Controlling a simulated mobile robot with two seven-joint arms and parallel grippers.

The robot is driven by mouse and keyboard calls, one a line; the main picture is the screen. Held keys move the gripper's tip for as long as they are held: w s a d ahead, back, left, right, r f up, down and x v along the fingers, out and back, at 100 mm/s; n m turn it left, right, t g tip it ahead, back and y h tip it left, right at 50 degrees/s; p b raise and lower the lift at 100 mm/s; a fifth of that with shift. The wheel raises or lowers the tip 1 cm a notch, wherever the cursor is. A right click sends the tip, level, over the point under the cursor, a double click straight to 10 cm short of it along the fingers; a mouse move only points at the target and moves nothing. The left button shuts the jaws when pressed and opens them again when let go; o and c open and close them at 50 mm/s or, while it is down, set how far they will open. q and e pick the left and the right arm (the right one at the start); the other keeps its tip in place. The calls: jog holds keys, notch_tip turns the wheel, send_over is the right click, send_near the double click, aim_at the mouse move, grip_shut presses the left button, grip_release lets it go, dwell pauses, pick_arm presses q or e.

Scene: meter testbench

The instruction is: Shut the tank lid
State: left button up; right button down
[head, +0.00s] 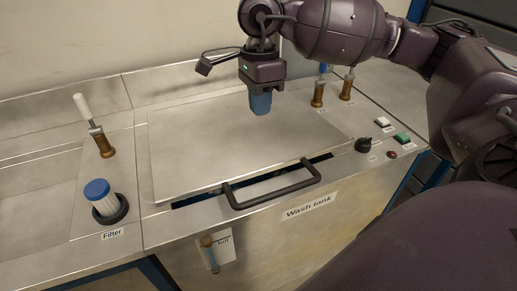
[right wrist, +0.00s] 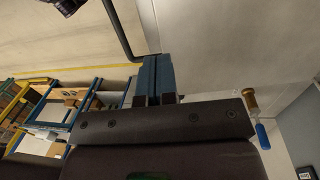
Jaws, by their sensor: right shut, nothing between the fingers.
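The tank lid (head: 205,140) is a flat grey metal plate over the wash tank (head: 255,225). It lies nearly level, with a dark gap along its front edge. Its black bar handle (head: 272,197) sticks out at the front; it also shows in the right wrist view (right wrist: 119,32). My right gripper (head: 260,104) is over the back right part of the lid, blue fingers pointing down, shut and empty. The fingers also show in the right wrist view (right wrist: 157,78). I cannot tell whether they touch the lid. My left gripper is not in view.
Left of the lid stand a blue-capped filter (head: 103,198) and a white-handled valve (head: 98,130). Two blue-handled brass valves (head: 318,92) (head: 347,86) stand behind right. A black knob (head: 369,145) and green button (head: 402,138) are at the right. The wrist view shows shelving (right wrist: 75,103).

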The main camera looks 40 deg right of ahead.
pick_arm(q)
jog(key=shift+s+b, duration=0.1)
jog(key=shift+b, duration=0.2)
pick_arm(e)
send_near(267, 167)
jog(key=f, duration=0.7)
jog(key=shift+s+a+f, duration=0.25)
jog(key=shift+s, duration=0.1)
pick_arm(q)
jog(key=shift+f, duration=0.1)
